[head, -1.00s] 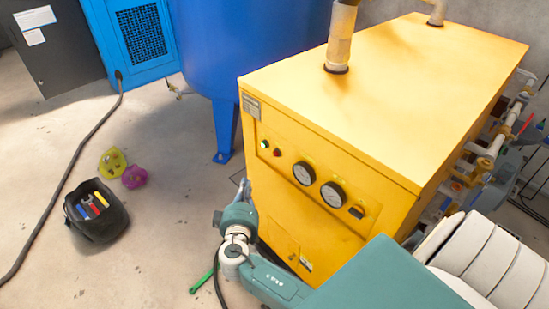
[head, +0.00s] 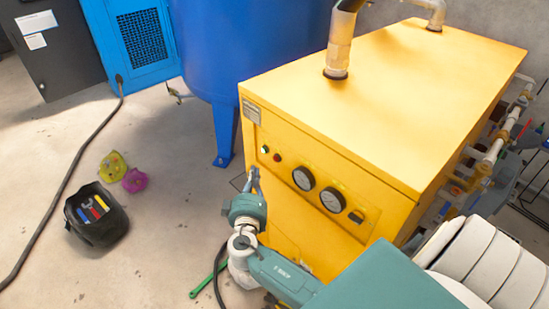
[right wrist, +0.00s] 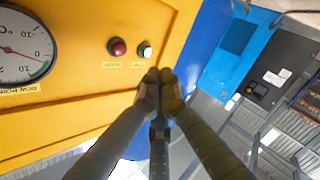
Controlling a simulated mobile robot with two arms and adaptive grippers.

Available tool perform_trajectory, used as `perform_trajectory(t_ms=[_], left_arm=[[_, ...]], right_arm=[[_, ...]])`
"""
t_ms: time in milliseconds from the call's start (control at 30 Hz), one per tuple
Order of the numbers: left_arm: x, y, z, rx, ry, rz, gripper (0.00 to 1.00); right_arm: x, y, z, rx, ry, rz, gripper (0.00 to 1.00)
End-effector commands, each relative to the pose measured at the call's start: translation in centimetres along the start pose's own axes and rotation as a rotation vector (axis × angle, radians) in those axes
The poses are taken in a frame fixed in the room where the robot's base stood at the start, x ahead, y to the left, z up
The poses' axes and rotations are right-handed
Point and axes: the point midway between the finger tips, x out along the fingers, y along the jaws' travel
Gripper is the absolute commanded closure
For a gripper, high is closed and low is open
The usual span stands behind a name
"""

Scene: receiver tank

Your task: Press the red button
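The red button (head: 277,157) is on the front panel of the yellow cabinet (head: 380,90), just right of a green button or lamp (head: 265,149). In the right wrist view the red button (right wrist: 117,47) is a round red dome in a dark ring, with the lit green one (right wrist: 145,51) beside it. My right gripper (head: 253,174) is in front of the cabinet's left front edge, below the buttons. Its fingertips (right wrist: 160,76) are together and empty, below the green one and apart from the red button. My left gripper is not in view.
Two round gauges (head: 304,176) and a dark switch (head: 356,216) are right of the buttons. A blue tank (head: 240,50) stands behind. A black tool bag (head: 95,215) and a green tool (head: 208,279) lie on the floor.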

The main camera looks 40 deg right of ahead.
Motion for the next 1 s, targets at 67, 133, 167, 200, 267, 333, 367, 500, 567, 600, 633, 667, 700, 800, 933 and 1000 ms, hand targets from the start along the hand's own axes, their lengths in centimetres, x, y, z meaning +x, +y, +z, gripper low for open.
perform_trajectory(t_ms=[67,133,167,200,267,333,367,500,567,600,633,667,700,800,933,1000], left_arm=[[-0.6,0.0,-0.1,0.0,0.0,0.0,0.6],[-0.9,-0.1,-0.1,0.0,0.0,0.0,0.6],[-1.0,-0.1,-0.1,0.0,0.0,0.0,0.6],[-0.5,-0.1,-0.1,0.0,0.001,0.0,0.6],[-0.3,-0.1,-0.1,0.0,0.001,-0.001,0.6],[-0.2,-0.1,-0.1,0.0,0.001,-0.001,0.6],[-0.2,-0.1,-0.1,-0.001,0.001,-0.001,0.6],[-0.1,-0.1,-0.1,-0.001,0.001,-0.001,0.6],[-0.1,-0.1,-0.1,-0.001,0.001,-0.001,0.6],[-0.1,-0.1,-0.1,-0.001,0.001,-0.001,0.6],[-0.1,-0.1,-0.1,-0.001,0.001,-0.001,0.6],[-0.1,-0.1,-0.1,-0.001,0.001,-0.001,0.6],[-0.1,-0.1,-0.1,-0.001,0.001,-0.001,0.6],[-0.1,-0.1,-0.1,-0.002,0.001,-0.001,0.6],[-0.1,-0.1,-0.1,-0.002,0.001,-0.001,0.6],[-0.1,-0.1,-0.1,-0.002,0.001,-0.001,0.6]], right_arm=[[0.9,0.8,0.4,-0.004,0.001,0.001,1.0],[1.5,1.3,0.9,-0.003,0.001,0.001,1.0],[1.8,1.5,1.1,-0.003,0.001,0.001,1.0],[2.1,1.5,1.6,-0.001,0.0,0.0,1.0],[2.6,1.8,1.9,0.0,0.0,0.001,1.0],[3.0,2.1,2.2,0.0,0.001,0.0,1.0],[3.1,2.2,2.3,0.0,0.001,0.0,1.0],[3.5,2.5,2.6,0.0,0.001,0.0,1.0],[3.6,2.6,2.6,0.0,0.001,-0.001,1.0],[3.6,2.6,2.6,0.0,0.001,-0.001,1.0],[3.6,2.6,2.6,0.0,0.001,-0.001,1.0],[3.6,2.6,2.6,0.0,0.001,-0.001,1.0],[3.6,2.6,2.6,0.0,0.001,-0.001,1.0],[3.6,2.6,2.6,0.0,0.001,-0.001,1.0],[3.6,2.6,2.6,0.0,0.001,-0.001,1.0],[3.6,2.6,2.6,0.0,0.001,-0.001,1.0]])
